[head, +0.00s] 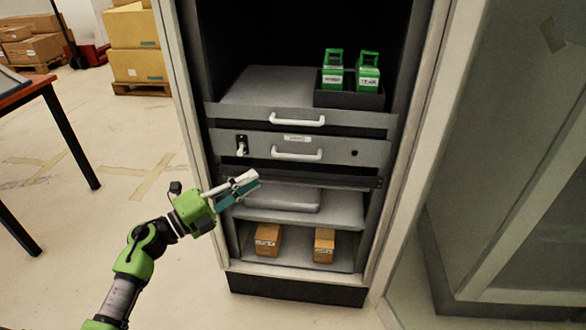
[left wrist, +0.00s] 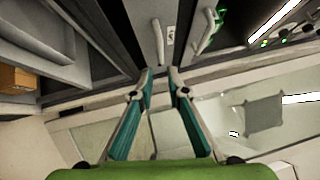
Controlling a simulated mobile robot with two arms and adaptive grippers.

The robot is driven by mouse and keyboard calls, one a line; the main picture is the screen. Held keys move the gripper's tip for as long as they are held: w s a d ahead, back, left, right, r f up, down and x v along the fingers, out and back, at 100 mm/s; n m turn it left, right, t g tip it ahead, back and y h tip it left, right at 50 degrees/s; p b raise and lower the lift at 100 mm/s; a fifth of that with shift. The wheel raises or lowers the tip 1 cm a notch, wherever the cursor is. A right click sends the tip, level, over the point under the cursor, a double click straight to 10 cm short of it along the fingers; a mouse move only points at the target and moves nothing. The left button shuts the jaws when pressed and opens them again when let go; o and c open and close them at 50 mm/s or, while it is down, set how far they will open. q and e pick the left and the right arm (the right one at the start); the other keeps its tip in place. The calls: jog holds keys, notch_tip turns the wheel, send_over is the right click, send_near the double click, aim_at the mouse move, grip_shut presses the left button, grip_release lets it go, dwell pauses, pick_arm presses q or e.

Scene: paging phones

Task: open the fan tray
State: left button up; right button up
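Two grey drawer fronts are stacked in the rack. The upper front (head: 245,115) has a white bar handle (head: 297,120). The lower front (head: 338,151) has a white bar handle (head: 297,155), a small label (head: 297,138) and a white lever (head: 241,149) on a black plate at its left. Both look shut; I cannot read which is the fan tray. My left gripper (head: 252,181) is below and close to the lever, apart from it. In the left wrist view its fingers (left wrist: 159,72) are open with nothing between them; white handle-like parts show beyond. My right gripper is not in view.
Two green modules (head: 367,75) stand in a dark holder on the upper drawer. Below are a shelf (head: 342,208) and two orange-brown boxes (head: 267,240). The rack's pale left post (head: 180,85) is beside my arm. A table (head: 40,90) stands left; floor between is clear.

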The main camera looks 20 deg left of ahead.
aim_at(293, 156)
pick_arm(q)
jog(key=x, duration=1.3)
jog(key=shift+w+d+r, duration=0.1)
jog(key=shift+w+d, duration=0.15)
jog(key=shift+w, duration=0.05)
grip_shut()
